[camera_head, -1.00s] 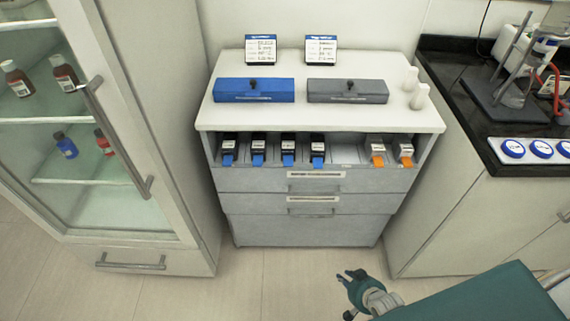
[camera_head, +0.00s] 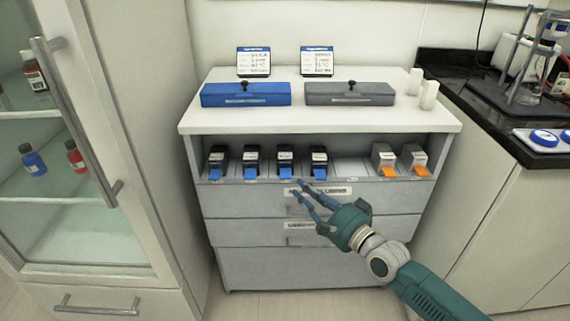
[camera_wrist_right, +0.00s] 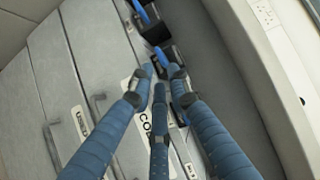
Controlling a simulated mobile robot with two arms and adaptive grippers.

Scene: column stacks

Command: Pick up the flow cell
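Several small black units with pale tops and blue front tabs stand in a row in the cabinet's open shelf; the rightmost (camera_head: 319,160) is nearest my gripper. Two pale-topped units with orange tabs (camera_head: 384,158) stand further right. I cannot tell which of these is the flow cell. My right gripper (camera_head: 301,189) is open and empty, in front of the shelf edge, just below and left of the rightmost blue-tabbed unit. In the wrist view its three spread fingers (camera_wrist_right: 161,80) point at a black unit (camera_wrist_right: 170,54) partly hidden by the fingertips. My left gripper is not in view.
A blue box (camera_head: 245,94) and a grey box (camera_head: 350,93) lie on the cabinet top, with two labelled cards behind. The shelf between blue and orange units is clear. A glass-door cabinet (camera_head: 70,220) stands left, a dark counter (camera_head: 495,103) right.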

